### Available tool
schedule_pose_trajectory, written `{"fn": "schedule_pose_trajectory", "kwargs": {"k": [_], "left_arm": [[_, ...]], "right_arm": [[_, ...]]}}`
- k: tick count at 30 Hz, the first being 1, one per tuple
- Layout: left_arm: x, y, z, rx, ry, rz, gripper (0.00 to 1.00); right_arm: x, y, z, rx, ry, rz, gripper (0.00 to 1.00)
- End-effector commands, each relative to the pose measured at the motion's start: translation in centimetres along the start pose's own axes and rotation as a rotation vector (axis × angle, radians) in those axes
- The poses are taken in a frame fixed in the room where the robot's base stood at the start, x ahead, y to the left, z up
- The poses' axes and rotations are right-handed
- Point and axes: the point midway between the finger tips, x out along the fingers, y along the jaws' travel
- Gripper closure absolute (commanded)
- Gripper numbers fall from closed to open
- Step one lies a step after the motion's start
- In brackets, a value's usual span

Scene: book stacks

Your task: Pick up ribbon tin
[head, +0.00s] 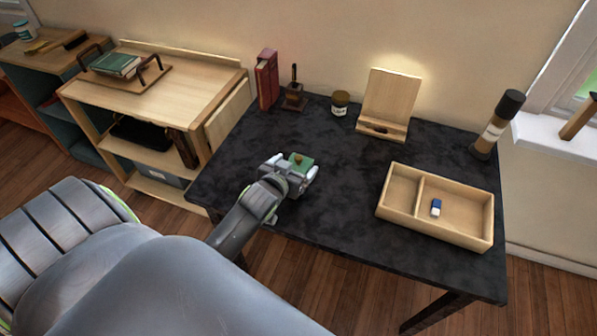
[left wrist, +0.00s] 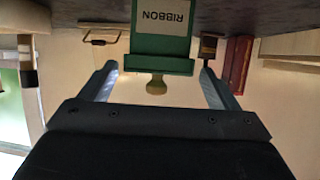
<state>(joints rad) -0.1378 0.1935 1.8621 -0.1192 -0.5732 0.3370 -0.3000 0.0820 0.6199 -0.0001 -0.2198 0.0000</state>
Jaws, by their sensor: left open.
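The ribbon tin (head: 301,162) is a green box with a small brass-coloured knob. It sits on the dark table (head: 330,215), toward its left side. In the left wrist view the tin (left wrist: 161,45) shows a white label reading RIBBON, and the picture is upside down. My left gripper (head: 290,172) is at the tin in the head view. In the left wrist view its two fingers (left wrist: 158,88) are open, one on each side of the knob and the tin's near end, with gaps visible. My right gripper is in neither view.
A wooden divided tray (head: 384,213) with a blue-and-white eraser (head: 436,208) is at right. Behind stand red books (head: 266,80), a stamp (head: 294,93), a jar (head: 340,103), a wooden stand (head: 390,98) and a dark-capped bottle (head: 497,125). The table's middle is clear.

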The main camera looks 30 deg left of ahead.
Motion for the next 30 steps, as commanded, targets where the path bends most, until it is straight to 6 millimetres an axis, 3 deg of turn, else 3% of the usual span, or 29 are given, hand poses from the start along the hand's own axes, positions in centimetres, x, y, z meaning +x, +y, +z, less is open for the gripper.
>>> {"fn": "schedule_pose_trajectory", "kwargs": {"k": [10, 20, 30], "left_arm": [[4.0, 0.3, 0.5, 0.000, -0.001, 0.001, 0.17], [4.5, 0.3, 0.6, 0.000, -0.001, 0.001, 0.17], [4.4, 0.3, 0.6, -0.001, -0.001, 0.001, 0.59]], "right_arm": [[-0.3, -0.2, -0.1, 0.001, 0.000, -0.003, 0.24], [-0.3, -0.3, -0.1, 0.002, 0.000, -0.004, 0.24], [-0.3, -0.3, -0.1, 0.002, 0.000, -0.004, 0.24]]}}
